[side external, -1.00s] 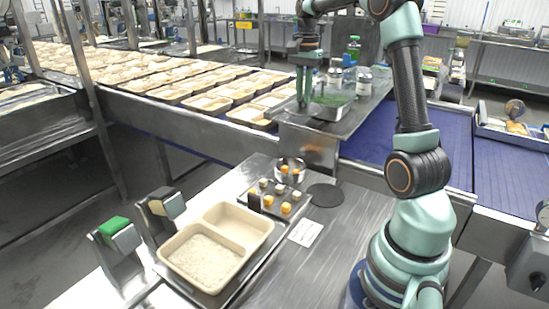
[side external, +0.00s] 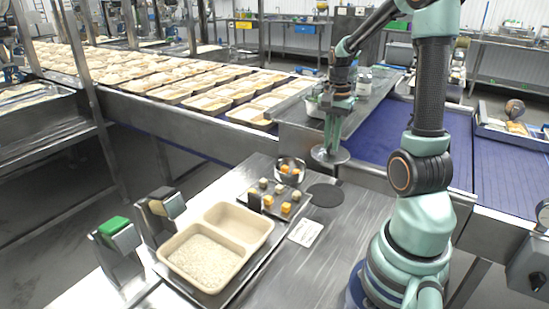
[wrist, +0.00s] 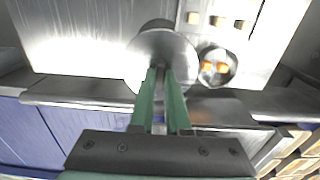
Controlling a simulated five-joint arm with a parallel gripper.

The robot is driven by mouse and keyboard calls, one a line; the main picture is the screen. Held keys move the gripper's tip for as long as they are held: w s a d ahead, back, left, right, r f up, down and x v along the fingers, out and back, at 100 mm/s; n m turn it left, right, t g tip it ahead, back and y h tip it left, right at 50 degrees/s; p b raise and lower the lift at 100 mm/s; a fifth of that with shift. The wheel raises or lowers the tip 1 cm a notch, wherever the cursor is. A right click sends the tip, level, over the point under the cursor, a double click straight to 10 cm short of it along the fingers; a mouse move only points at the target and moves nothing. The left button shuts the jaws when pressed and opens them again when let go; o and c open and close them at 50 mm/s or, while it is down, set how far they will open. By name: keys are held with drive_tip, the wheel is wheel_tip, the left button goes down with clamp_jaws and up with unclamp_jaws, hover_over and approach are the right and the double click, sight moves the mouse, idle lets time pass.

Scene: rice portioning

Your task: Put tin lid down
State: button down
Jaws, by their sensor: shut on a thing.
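My gripper (side external: 331,150) is shut on the tin lid (side external: 343,157), a round, flat metal disc. The lid hangs in the air in front of the raised back shelf, above and behind the work table. In the wrist view the lid (wrist: 160,46) is at my fingertips (wrist: 160,72). The open tin (side external: 290,168), a round metal one with orange pieces inside, stands to the left of the lid and lower. The tin also shows right of the lid in the wrist view (wrist: 229,58). A black round mat (side external: 325,195) lies bare on the table; the lid partly hides it in the wrist view.
A dark tray (side external: 268,207) with small orange and pale pieces sits beside the tin. A beige two-compartment tray (side external: 243,222) holding rice stands in front. A white label (side external: 305,233) lies on the table. The raised shelf (side external: 368,108) carries jars. The table right of the mat is clear.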

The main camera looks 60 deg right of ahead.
wheel_tip(320, 180, down, 12)
drive_tip(key=shift+f, duration=0.1)
idle(0.4)
drive_tip(key=shift+f, duration=0.25)
drive_tip(key=c, duration=0.9)
unclamp_jaws()
